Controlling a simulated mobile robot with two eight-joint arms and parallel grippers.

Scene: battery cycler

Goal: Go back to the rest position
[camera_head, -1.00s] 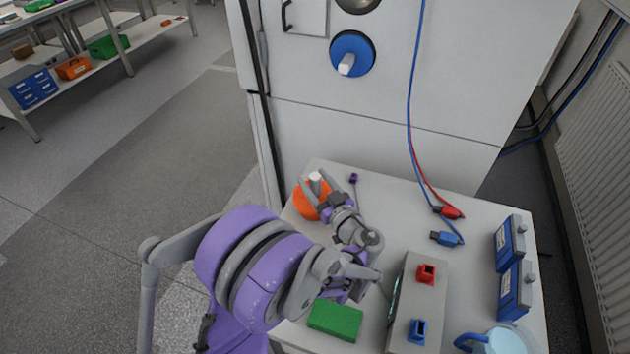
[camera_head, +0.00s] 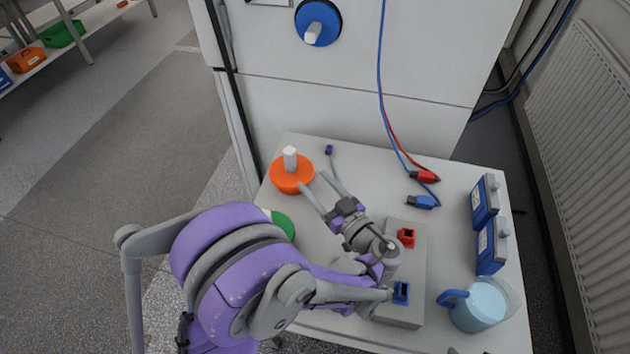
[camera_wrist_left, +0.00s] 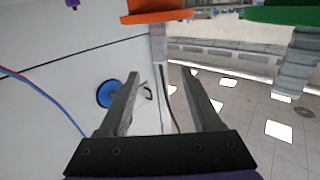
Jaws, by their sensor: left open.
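My left gripper (camera_head: 314,180) is open and empty over the table, just right of the orange round piece (camera_head: 291,178) with its upright white peg (camera_head: 290,158). In the left wrist view my open fingers (camera_wrist_left: 160,78) have nothing between them. That view shows the orange piece (camera_wrist_left: 158,10) at the top edge and a green piece (camera_wrist_left: 285,15) at the top right. My right gripper does not show in either view.
The grey box (camera_head: 405,300) with red and blue sockets is close right of my left forearm. A green round piece (camera_head: 283,224) is partly behind my arm. The cabinet (camera_head: 340,100) rises behind.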

